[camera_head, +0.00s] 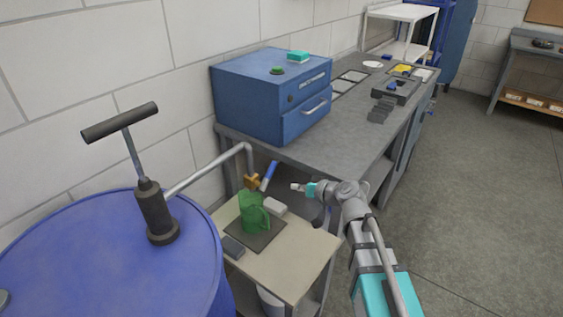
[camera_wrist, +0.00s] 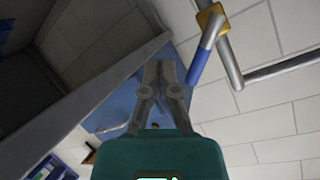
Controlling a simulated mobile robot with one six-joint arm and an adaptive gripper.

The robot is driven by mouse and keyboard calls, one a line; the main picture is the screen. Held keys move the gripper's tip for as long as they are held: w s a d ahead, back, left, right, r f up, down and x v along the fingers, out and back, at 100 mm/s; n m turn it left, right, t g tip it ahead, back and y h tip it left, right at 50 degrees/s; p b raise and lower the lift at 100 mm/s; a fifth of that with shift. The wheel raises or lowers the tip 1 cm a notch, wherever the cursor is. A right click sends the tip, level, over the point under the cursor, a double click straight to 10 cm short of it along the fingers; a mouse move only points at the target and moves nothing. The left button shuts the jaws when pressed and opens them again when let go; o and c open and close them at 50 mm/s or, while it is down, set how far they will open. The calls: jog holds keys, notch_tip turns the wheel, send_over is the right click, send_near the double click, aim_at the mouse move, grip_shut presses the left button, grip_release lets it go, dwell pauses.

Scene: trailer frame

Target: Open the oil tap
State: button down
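The oil tap (camera_head: 251,182) is a brass-coloured body at the end of a bent grey pipe, with a blue lever handle (camera_head: 268,176) slanting from it. In the wrist view the tap body (camera_wrist: 211,18) is at the top, and its blue handle (camera_wrist: 206,55) slants down toward the right side of my gripper (camera_wrist: 161,65). The fingers look drawn together, with nothing between them. In the head view my gripper (camera_head: 299,187) is to the right of the handle, apart from it.
A blue drum (camera_head: 110,255) with a hand pump (camera_head: 155,210) stands at left. The small table (camera_head: 290,262) also holds a white block (camera_head: 274,206) and a grey block (camera_head: 232,247). A grey workbench (camera_head: 345,140) with a blue drawer box (camera_head: 262,98) stands behind. Floor at right is clear.

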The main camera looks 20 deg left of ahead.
jog(key=s+d+f+m+g+h, duration=0.2)
jog(key=s+d+f+m+h, duration=0.15)
jog(key=d, duration=0.95)
jog(key=s+d+f+m+g+h, duration=0.1)
jog(key=s+d+f+m+h, duration=0.3)
jog(key=d, duration=0.8)
jog(key=s+d+f+g+h, duration=0.25)
jog(key=d+f+h, duration=0.25)
jog(key=d, duration=0.8)
jog(key=w+a+r+m+t+y+b, duration=0.15)
jog(key=w+a+y, duration=0.25)
jog(key=a, duration=0.6)
jog(key=w+a+r+t+y+b, duration=0.1)
jog(key=w+a+r+y, duration=0.3)
jog(key=a, duration=0.6)
jog(key=w+a+r+m+t+y, duration=0.1)
jog(key=w+a+r+m+y, duration=0.2)
jog(key=a+r+y, duration=0.2)
jog(key=w+a+r+m+t+y+b, duration=0.1)
jog(key=w+a+r+m+y, duration=0.2)
jog(key=a, duration=0.5)
notch_tip(320, 180, up, 3)
jog(key=shift+w+f+y, duration=0.2)
jog(key=shift+w+y, duration=0.2)
jog(key=shift+y, duration=0.45)
jog(key=shift+a, duration=0.1)
